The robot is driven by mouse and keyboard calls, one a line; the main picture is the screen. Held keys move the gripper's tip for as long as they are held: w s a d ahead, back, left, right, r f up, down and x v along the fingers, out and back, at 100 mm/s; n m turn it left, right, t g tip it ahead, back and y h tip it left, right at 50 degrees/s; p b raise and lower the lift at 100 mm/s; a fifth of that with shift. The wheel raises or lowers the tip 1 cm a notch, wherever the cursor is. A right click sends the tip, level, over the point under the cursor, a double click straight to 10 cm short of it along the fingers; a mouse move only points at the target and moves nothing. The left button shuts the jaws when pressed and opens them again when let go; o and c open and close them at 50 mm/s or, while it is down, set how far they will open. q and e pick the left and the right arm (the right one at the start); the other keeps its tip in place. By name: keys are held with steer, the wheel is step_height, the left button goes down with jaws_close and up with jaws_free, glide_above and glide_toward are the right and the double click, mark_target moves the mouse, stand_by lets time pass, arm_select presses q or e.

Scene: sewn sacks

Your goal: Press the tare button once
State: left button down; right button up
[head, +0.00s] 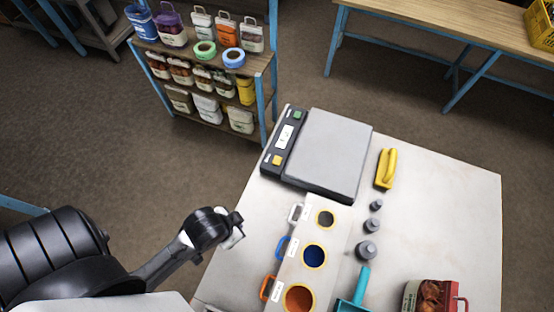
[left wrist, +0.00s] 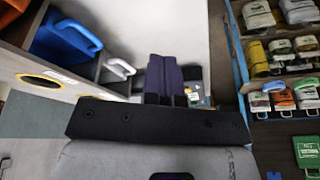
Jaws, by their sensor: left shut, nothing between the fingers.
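The scale has a grey weighing plate (head: 325,150) and a dark control strip along its left side. The strip carries a green button (head: 297,115), a pale display (head: 285,137) and a yellow-orange button (head: 277,160). I cannot read which one is tare. My left gripper (head: 236,232) is shut and empty, near the table's left edge, apart from the scale and nearer the robot. In the left wrist view its dark fingers (left wrist: 166,78) are together, and part of the scale (left wrist: 196,90) shows behind them, mostly hidden. My right gripper is not in view.
A stocked shelf (head: 200,60) stands behind.

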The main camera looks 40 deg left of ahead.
arm_select(q)
steer(key=shift+d, duration=0.1)
steer(key=w+a+r+m+t+y+p, duration=0.1)
steer(key=w+a+r+m+t+p, duration=0.15)
steer(key=w+r+p, duration=0.4)
steer(key=w+a+r+m+t+y+p, duration=0.1)
steer(key=w+a+r+p, duration=0.2)
steer(key=w+r, duration=0.6)
steer(key=w+a+f+m+g+h+p, duration=0.1)
steer(key=w+a+f+m+h, duration=0.15)
steer(key=f, duration=0.35)
steer(key=w+a+f+m+g+h, duration=0.1)
steer(key=w+a+f+m+h, duration=0.15)
steer(key=w+f, duration=0.2)
steer(key=w+d+m, duration=0.1)
steer(key=w+d+m+t+h, duration=0.1)
steer(key=m, duration=0.1)
steer(key=d+m+t+h, duration=0.1)
steer(key=m, duration=0.1)
steer(key=shift+w+r+t, duration=0.25)
steer(key=shift+w+r, duration=0.1)
steer(key=shift+w, duration=0.05)
steer(key=shift+f, duration=0.15)
